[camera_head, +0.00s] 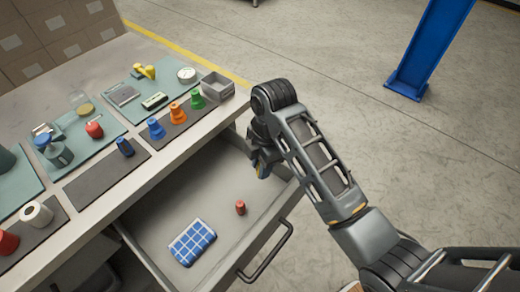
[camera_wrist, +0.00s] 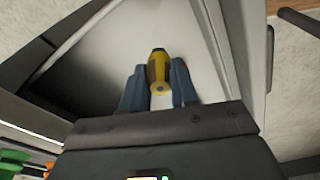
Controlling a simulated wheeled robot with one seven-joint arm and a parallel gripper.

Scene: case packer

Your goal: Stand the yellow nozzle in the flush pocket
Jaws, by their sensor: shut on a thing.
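The yellow nozzle (camera_wrist: 158,72) is between the two fingers of my gripper (camera_wrist: 158,88), which is shut on it. In the head view my gripper (camera_head: 262,168) hangs over the right end of the open drawer (camera_head: 187,205), and only a little of the nozzle shows. Blue (camera_head: 156,129), orange (camera_head: 178,113) and green (camera_head: 197,99) nozzle-like pieces stand in a row on a dark mat left of my gripper. I cannot tell which spot is the flush pocket.
The drawer holds a small red piece (camera_head: 240,207) and a blue checked cloth (camera_head: 192,242). A grey open box (camera_head: 217,87) stands at the bench's right end. A dark blue piece (camera_head: 124,147) stands on another dark mat (camera_head: 105,178), mostly bare. The drawer handle (camera_head: 268,255) sticks out in front.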

